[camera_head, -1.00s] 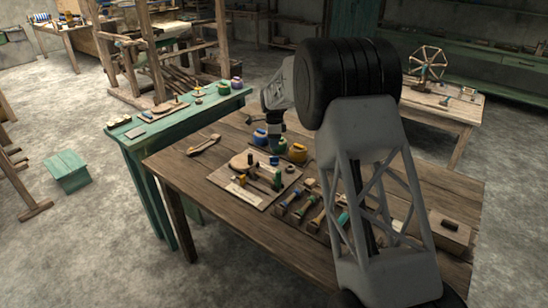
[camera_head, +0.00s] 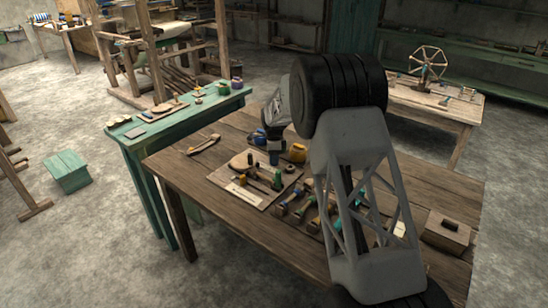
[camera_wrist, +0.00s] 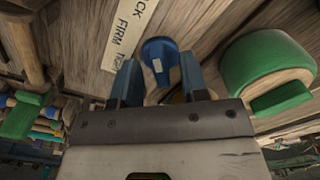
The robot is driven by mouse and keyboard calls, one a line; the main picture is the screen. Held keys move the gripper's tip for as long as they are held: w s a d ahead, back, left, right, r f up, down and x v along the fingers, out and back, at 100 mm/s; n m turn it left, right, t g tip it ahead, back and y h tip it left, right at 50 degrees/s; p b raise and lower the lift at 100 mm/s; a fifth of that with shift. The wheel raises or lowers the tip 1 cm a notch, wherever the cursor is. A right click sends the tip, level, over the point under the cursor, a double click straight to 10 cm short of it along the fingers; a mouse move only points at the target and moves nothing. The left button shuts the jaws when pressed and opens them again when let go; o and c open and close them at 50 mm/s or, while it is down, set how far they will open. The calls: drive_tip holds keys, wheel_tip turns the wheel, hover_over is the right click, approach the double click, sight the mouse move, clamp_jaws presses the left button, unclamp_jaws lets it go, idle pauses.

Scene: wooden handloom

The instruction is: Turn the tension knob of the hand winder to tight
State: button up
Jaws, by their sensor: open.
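The blue tension knob (camera_wrist: 160,52) with a pale mark on it shows in the wrist view, beside a pale label strip (camera_wrist: 128,28) on which "CK FIRM" and part of a further word can be read. My gripper (camera_wrist: 159,64) is open, with one blue finger on each side of the knob and visible gaps between. I cannot tell how deep the fingers reach around it. In the head view my gripper (camera_head: 273,156) is low over the wooden board (camera_head: 226,183) of the winder. The knob cannot be made out there.
A green round part (camera_wrist: 265,68) stands close to the right finger. The table's left end holds a wooden piece (camera_head: 204,144).

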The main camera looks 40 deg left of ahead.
drive_tip(key=shift+f, duration=0.15)
drive_tip(key=shift+c, duration=0.4)
clamp_jaws()
